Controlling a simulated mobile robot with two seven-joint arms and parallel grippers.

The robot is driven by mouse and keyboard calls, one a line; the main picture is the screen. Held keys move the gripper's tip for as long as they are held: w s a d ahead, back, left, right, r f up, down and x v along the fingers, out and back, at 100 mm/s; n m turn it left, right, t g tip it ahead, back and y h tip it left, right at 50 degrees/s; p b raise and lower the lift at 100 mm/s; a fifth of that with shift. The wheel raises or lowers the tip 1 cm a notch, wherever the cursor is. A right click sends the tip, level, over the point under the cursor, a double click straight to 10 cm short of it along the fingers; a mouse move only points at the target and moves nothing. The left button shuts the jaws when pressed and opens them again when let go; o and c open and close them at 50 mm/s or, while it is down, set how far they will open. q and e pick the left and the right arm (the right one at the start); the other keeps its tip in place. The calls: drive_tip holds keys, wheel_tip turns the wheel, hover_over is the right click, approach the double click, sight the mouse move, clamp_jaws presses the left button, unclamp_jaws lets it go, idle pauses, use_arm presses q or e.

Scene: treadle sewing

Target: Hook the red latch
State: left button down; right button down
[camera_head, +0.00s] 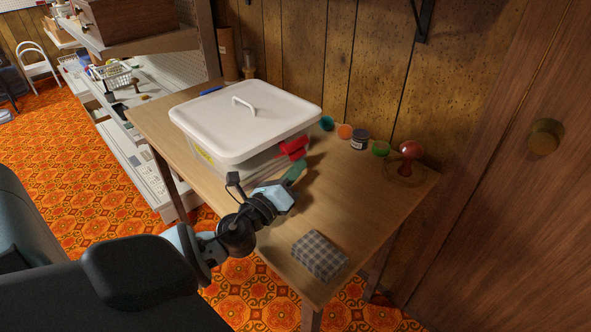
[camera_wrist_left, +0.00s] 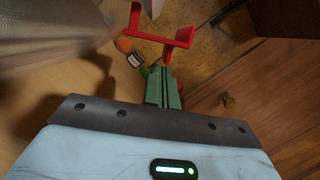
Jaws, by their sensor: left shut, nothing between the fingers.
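The red latch (camera_head: 293,148) is on the near right side of a white lidded box (camera_head: 245,120) on the wooden table. In the left wrist view the red latch (camera_wrist_left: 160,38) shows as a bent red bar, just ahead of the fingertips. My left gripper (camera_head: 296,168) has green fingers, shut and empty, just below the latch. Its fingers also show in the left wrist view (camera_wrist_left: 163,85), close to the latch; I cannot tell if they touch it. My right gripper is not in view.
On the table (camera_head: 350,205) stand several small thread spools, a dark jar (camera_head: 360,139) and a red pincushion (camera_head: 410,150) along the wall. A folded checked cloth (camera_head: 319,256) lies at the near edge. Shelves (camera_head: 150,100) stand at left. The table's right half has bare room.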

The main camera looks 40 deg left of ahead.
use_arm(q)
drive_tip(key=shift+r+n+p, duration=0.2)
drive_tip(key=shift+n+p, duration=0.2)
drive_tip(key=shift+r+n+p, duration=0.15)
drive_tip(key=shift+n+p, duration=0.15)
